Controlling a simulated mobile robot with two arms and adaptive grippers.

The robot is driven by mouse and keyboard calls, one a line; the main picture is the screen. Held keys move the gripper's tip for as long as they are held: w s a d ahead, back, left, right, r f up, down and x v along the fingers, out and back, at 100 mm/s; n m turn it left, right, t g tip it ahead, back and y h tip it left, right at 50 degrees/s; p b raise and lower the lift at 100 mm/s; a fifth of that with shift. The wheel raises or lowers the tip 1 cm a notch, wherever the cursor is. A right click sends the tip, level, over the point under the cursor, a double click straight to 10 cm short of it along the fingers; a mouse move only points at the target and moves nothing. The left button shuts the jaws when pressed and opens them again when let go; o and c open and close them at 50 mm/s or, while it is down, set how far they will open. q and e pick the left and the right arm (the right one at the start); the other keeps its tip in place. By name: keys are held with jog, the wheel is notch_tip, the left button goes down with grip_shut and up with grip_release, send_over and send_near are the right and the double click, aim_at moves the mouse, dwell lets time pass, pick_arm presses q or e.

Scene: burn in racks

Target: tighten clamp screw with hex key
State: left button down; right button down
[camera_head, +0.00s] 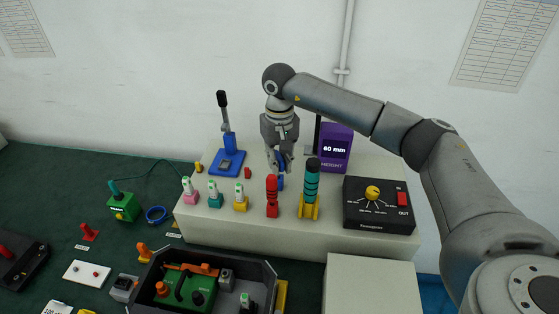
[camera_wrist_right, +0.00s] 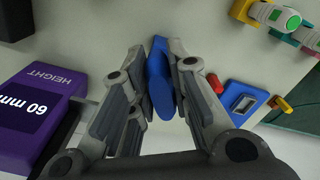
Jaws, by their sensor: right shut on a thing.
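My right gripper (camera_head: 280,165) comes down over the white raised bench, left of the purple height gauge (camera_head: 336,148), which reads 60 mm. It is shut on a slim blue piece (camera_wrist_right: 160,80). No clamp screw can be clearly picked out. My left gripper is not in view.
A blue lever press (camera_head: 228,158) stands to the left. A red tool (camera_head: 272,198) and a teal tool in a yellow stand (camera_head: 310,190) stand in front. A black control box (camera_head: 378,208) sits to the right. A dark tray (camera_head: 160,308) is below.

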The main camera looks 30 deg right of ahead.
jog(key=shift+f+b, duration=0.7)
jog(key=shift+f, duration=0.25)
jog(key=c, duration=1.3)
grip_release()
notch_tip(320, 180, up, 12)
jog(key=shift+r, duration=0.1)
